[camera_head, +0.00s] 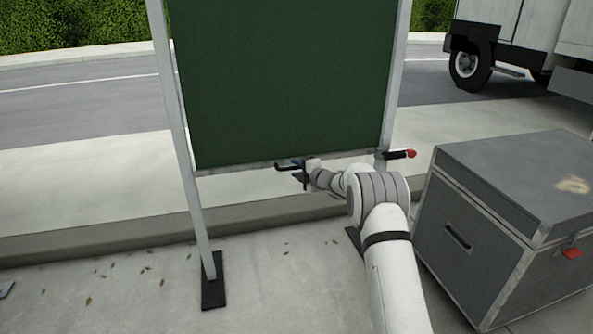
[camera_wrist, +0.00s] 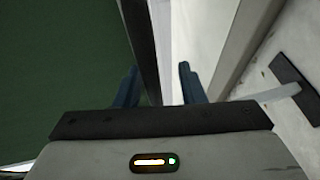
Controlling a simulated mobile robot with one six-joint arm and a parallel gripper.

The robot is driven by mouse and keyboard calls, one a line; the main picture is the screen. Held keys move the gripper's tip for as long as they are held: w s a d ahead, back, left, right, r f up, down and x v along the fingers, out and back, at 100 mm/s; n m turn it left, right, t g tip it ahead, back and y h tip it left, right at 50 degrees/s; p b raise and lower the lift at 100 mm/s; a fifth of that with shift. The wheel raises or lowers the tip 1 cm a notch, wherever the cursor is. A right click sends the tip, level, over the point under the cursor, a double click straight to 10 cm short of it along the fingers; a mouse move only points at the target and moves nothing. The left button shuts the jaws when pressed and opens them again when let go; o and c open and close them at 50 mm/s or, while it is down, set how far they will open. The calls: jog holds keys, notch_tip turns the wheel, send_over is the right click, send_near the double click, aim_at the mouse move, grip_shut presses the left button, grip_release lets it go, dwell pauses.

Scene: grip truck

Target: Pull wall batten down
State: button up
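The wall batten appears to be the thin grey bar (camera_head: 235,171) along the bottom edge of a dark green panel (camera_head: 285,75), which hangs between two grey posts. My gripper (camera_head: 297,172) is at this bottom edge, right of its middle. In the wrist view my two blue fingers (camera_wrist: 158,75) are apart. The dark edge of the bar (camera_wrist: 138,35) runs between them, closer to the left finger, with a gap towards the right finger. A black bent piece shows beside my gripper in the head view; I cannot tell whether it is a finger or a handle.
A black lever with a red tip (camera_head: 411,154) sticks out by the right post (camera_head: 396,75). A large grey case (camera_head: 465,235) stands close to the right of my arm. The left post's black foot (camera_head: 213,280) rests on the pavement. A truck (camera_head: 500,45) stands on the road behind.

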jog(key=p+v, duration=0.2)
jog(key=v, duration=0.5)
jog(key=shift+s+d, duration=0.2)
jog(key=shift+s, duration=0.1)
